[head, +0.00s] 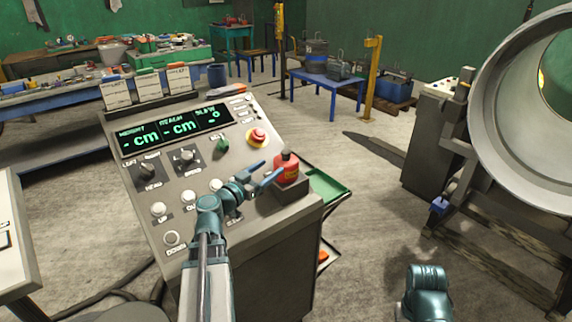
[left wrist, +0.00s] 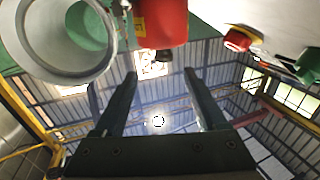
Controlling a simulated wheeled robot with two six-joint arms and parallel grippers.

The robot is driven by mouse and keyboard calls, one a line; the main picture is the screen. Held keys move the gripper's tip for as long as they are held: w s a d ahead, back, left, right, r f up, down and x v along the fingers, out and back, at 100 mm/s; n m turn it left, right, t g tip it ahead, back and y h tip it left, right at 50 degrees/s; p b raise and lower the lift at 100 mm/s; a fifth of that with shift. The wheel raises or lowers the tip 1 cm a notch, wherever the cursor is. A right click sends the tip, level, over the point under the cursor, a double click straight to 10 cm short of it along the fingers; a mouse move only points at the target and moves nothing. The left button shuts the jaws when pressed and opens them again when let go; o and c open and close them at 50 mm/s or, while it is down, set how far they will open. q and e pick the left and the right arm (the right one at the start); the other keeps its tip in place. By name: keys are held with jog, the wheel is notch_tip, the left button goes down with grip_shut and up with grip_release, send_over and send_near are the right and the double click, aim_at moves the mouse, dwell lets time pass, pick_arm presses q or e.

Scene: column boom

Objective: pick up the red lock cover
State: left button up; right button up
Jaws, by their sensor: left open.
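The red lock cover (head: 287,170), with a dark top, stands upright on a grey block at the right side of the control panel (head: 250,195). In the left wrist view the red cover (left wrist: 160,22) is large at the top, ahead of the fingertips. My left gripper (head: 264,175) is open just left of the cover. Its two dark fingers (left wrist: 158,76) have nothing between them. In the head view I cannot tell whether a fingertip touches the cover.
A red stop button (head: 257,136) and a green knob (head: 222,146) stand up from the panel near my left gripper. White push buttons (head: 189,196) lie left of it. A green tray (head: 326,187) sits beyond the cover. A large grey ring (head: 490,120) stands at the right.

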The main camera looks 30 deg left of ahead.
aim_at(285, 156)
pick_arm(q)
jog(key=w, duration=0.5)
jog(key=w+d, duration=0.1)
jog(key=w, duration=0.2)
jog(key=shift+w, duration=0.1)
jog(key=w, duration=0.5)
jog(key=shift+w+a, duration=0.1)
jog(key=shift+a, duration=0.05)
grip_shut()
